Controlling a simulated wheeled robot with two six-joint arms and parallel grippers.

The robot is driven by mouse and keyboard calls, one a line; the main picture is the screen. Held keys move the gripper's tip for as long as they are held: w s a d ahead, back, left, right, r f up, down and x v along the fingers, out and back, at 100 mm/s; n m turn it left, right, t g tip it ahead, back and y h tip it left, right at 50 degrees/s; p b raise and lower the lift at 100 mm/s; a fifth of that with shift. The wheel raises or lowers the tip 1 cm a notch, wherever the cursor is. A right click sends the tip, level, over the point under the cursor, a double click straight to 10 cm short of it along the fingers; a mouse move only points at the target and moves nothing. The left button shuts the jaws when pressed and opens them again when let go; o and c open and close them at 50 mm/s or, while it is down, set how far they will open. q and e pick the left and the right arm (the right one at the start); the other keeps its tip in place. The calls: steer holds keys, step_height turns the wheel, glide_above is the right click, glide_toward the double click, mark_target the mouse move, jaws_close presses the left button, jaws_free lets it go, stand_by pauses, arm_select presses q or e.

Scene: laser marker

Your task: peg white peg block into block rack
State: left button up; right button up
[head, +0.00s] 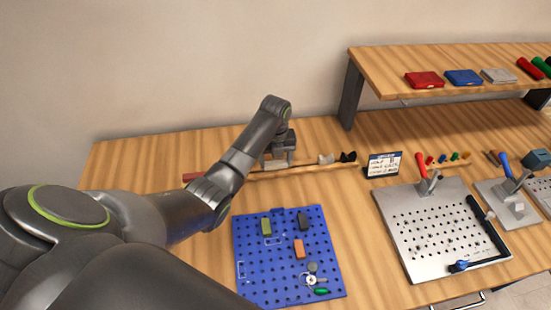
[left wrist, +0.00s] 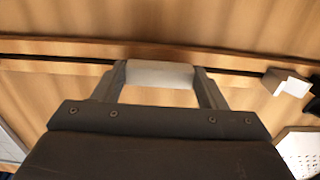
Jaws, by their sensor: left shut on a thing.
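My left gripper (head: 278,160) is over the back of the table, at the long narrow wooden rack (head: 308,172). It is shut on a white peg block (left wrist: 160,74), which spans between its two fingers in the left wrist view. The block also shows below the gripper in the head view (head: 274,164). The rack's dark slot (left wrist: 60,58) runs behind the block in the left wrist view. I cannot tell whether the block touches the rack. Another white block (head: 326,159) and a black block (head: 348,156) stand at the rack's right part. My right gripper is not in view.
A blue pegboard (head: 262,270) with green, dark and orange blocks lies in front. A grey perforated plate (head: 430,240) with a red-handled clamp is at right. A small sign (head: 384,166) stands by the rack's right end. A wooden shelf (head: 450,80) overhangs the back right.

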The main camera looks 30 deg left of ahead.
arm_select(q)
steer(key=shift+f, duration=0.5)
steer(key=o, duration=1)
steer(key=shift+o, duration=0.2)
step_height(320, 180, up, 9)
steer(key=shift+r+b, duration=0.2)
steer(key=shift+b, duration=0.2)
step_height(320, 180, up, 8)
steer(key=p, duration=0.8)
steer(key=shift+p, duration=0.35)
